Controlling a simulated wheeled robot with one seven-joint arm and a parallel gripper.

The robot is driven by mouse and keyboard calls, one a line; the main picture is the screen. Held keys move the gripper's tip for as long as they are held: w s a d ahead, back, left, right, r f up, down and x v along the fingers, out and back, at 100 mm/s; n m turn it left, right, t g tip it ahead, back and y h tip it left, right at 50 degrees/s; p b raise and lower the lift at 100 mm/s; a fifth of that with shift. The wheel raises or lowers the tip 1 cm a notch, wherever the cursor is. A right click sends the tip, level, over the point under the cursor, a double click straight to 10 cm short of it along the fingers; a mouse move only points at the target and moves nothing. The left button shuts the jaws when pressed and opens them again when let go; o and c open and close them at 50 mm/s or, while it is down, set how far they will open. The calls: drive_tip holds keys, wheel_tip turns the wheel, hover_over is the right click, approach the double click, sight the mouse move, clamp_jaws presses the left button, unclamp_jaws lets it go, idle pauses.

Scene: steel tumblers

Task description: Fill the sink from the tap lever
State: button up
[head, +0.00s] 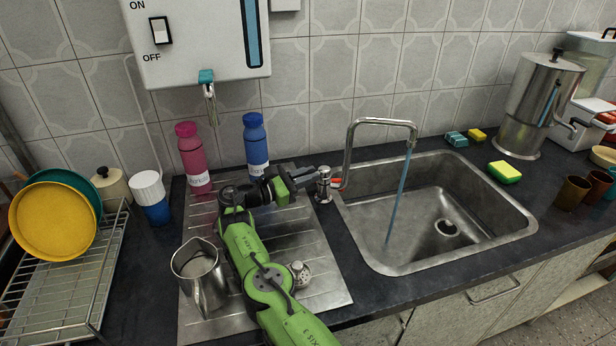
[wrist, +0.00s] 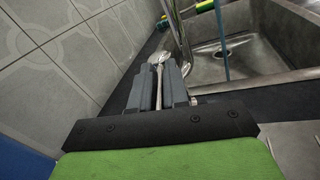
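The steel tap (head: 350,150) has a curved spout over the sink basin (head: 525,232), at the right of the head view. A thin blue stream of water (head: 400,200) runs from the spout into the basin. The round drain (head: 447,228) shows on the basin floor, and I cannot make out any depth of water. My gripper (head: 309,178) is at the tap's base, left of the sink. In the wrist view my gripper's grey fingers (wrist: 160,88) are close together on both sides of the silver tap lever (wrist: 159,76), and appear shut on it.
A pink bottle (head: 194,160) and a blue bottle (head: 256,145) stand behind my arm. A steel jug (head: 200,275) and a small shaker (head: 299,274) stand beside it on the drainboard. Sponges (head: 504,172) and a steel urn (head: 535,105) are right of the tap.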

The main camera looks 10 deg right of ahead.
drive_tip(key=o, duration=0.4)
drive_tip(key=shift+o, duration=0.2)
wheel_tip(320, 180, up, 10)
drive_tip(key=p, duration=0.4)
drive_tip(key=shift+c, duration=0.5)
